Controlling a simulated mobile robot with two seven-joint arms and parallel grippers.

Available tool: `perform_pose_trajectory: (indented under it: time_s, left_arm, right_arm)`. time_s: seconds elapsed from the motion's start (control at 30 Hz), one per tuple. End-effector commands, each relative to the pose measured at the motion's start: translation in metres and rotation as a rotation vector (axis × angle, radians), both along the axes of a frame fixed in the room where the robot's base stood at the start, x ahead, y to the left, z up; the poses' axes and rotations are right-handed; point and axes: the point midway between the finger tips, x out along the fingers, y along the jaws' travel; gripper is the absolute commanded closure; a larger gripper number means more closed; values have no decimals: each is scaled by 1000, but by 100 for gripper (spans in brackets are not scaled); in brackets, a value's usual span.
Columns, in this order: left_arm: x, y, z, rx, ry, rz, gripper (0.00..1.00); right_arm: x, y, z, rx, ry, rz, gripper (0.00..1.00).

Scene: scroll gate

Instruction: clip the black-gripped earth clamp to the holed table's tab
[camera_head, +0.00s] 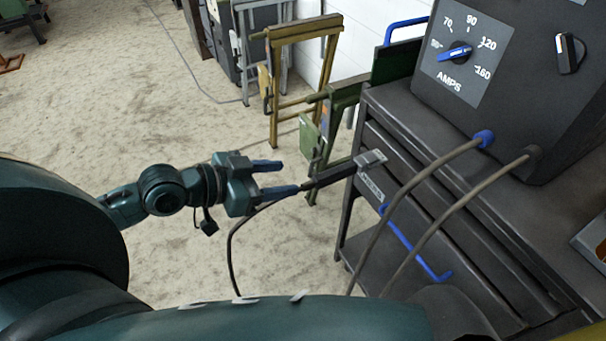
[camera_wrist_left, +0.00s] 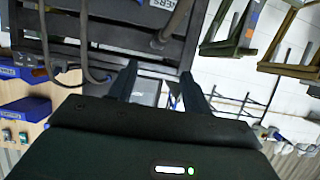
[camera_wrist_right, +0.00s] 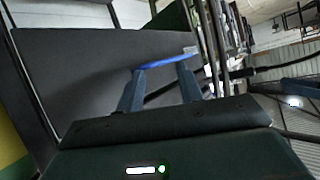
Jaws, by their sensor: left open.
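My left gripper (camera_head: 274,178) is open, its two fingers pointing right at the near end of the earth clamp's black grip (camera_head: 328,178). I cannot tell if they touch it. The clamp's grey metal end (camera_head: 370,159) is against the side of the dark cart; whether it is clipped on something there is unclear. A dark cable hangs from the clamp in a loop. In the left wrist view the fingers (camera_wrist_left: 160,70) stand apart. My right gripper shows only in its wrist view (camera_wrist_right: 160,70), fingers apart, with a blue bar (camera_wrist_right: 165,62) across the tips. I cannot make out the holed table or its tab.
The dark cart (camera_head: 400,105) carries a welding machine (camera_head: 530,90) with two grey cables. A bent blue rod (camera_head: 415,250) is on the cart's side. Green and yellow frames (camera_head: 300,32) stand behind. The floor at left is mostly free.

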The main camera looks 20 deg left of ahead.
Motion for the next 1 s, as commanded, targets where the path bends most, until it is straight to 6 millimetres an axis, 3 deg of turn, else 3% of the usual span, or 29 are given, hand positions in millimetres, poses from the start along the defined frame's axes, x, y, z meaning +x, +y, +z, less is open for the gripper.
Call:
perform_pose_trajectory:
  time_s: [0.6,1.0]
  left_arm:
    - [74,-59,-37,-4,-1,0,51]
    - [92,-73,-48,0,1,-1,51]
  right_arm:
    - [-1,0,-1,0,3,0,64]
    - [-1,0,-2,1,4,-3,64]
